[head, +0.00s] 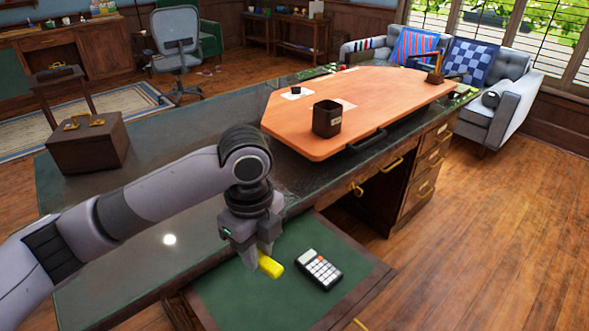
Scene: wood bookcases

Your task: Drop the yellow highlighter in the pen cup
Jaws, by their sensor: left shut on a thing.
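The yellow highlighter (271,266) is held between the fingertips of my left gripper (262,258), which is shut on it. The gripper points down over the green-lined open drawer (230,302) at the front of the desk. I cannot tell whether the highlighter touches the drawer floor. The dark pen cup (327,118) stands upright on the orange-brown wooden board on the desk, behind and to the right of the gripper. No pens show above its rim. My right gripper is not in view.
A calculator (318,269) lies in the drawer, right of the highlighter. The raised wooden board (385,98) has a dark handle (366,141) at its front edge. A small dark item (296,90) sits behind the cup. A brown box (88,143) stands on the desk's left end.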

